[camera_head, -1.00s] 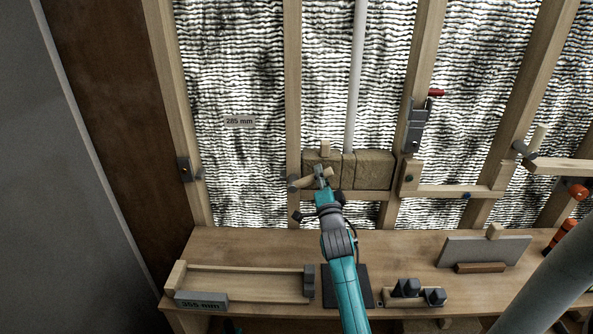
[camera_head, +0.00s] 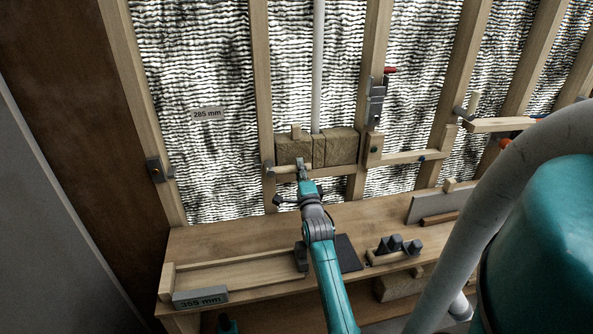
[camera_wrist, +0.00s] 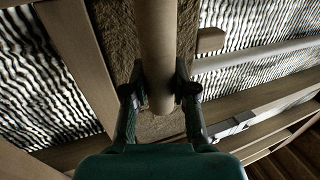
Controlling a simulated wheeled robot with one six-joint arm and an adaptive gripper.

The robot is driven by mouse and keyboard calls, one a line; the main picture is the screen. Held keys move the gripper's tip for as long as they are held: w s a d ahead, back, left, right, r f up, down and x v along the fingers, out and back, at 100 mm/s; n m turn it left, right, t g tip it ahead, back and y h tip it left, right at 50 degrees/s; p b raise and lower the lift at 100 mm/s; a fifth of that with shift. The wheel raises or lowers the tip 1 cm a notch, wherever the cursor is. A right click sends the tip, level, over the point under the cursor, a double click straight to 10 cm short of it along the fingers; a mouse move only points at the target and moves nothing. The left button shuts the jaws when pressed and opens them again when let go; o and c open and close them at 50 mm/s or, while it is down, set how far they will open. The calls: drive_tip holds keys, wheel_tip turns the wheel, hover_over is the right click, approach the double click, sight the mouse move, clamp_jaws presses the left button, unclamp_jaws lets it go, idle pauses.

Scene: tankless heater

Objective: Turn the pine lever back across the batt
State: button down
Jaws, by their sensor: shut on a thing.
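The pine lever (camera_head: 285,169) is a short pale wooden bar running right from a dark pivot on a wall stud, at the lower left front of the batt. In the wrist view the lever (camera_wrist: 158,50) is a rounded bar standing upright between my two fingers. My gripper (camera_head: 302,168) is shut on its free end; in the wrist view its fingers (camera_wrist: 160,92) flank the bar. The batt (camera_head: 338,148) is a brown fibrous block between two studs; it also shows behind the lever in the wrist view (camera_wrist: 118,45). My gripper hides part of the lever's end.
A pale vertical pipe (camera_head: 318,70) runs down to the batt. A metal latch with a red tip (camera_head: 377,100) is on the stud to the right. Below, the workbench (camera_head: 215,240) carries a wooden tray, dark blocks (camera_head: 398,245) and a grey panel (camera_head: 440,203).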

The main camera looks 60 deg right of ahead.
drive_tip(key=shift+f, duration=0.15)
drive_tip(key=c, duration=0.9)
unclamp_jaws()
drive_tip(key=v, duration=1.2)
drive_tip(key=shift+a, duration=0.1)
